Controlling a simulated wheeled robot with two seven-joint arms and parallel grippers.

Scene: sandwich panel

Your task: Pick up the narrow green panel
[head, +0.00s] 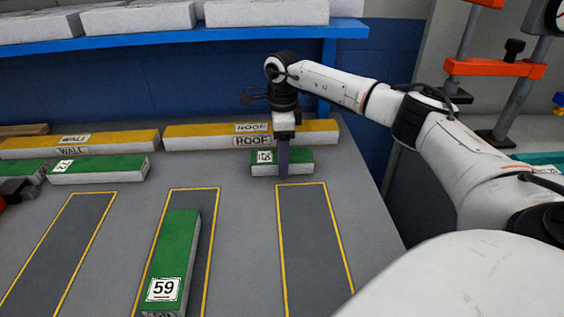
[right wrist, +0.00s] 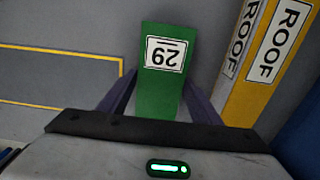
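A short green-topped panel (head: 300,161) lies on the bench at the right, in front of the yellow ROOF panel. It carries a white number label, which is upside down in the right wrist view (right wrist: 160,95). My right gripper (head: 284,176) points down over this panel, with a finger in front of its near side. In the right wrist view its two fingers (right wrist: 160,80) stand on either side of the panel, very close to its edges. The gripper looks open around the panel, which still rests on the bench.
A green panel labelled 59 (head: 172,258) lies in the middle yellow-outlined bay. Another green panel (head: 98,169) lies at the left. Yellow WALL (head: 80,143) and ROOF (head: 200,136) panels line the back. The right bay (head: 312,240) is empty. A blue shelf (head: 180,38) hangs above.

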